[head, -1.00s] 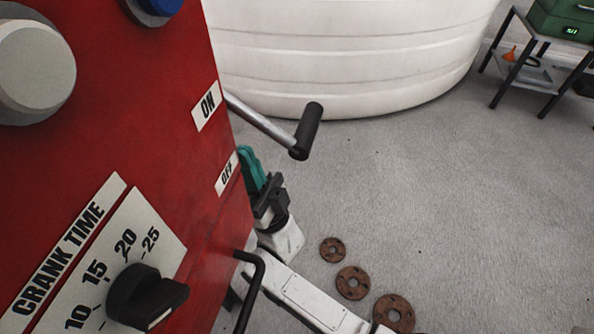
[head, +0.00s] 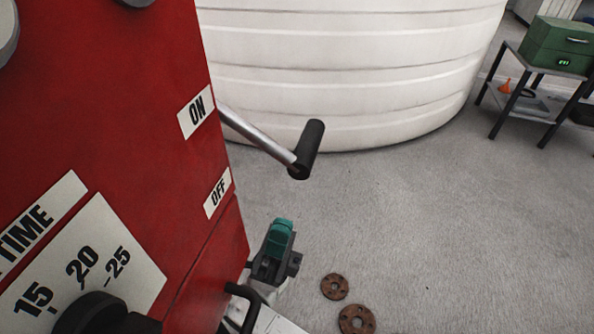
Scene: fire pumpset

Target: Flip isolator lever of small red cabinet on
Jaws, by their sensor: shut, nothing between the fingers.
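The small red cabinet (head: 120,110) fills the left of the head view, tilted in the picture. Its isolator lever (head: 255,137) is a metal rod with a black grip (head: 307,149) and sticks out from the cabinet's right side.
A black handle (head: 241,305) juts from the cabinet near my arm. A crank time dial (head: 100,315) is at the lower left. Rusty discs (head: 335,286) lie on the grey floor. A white tank (head: 350,70) and a table with a green box (head: 558,45) stand behind.

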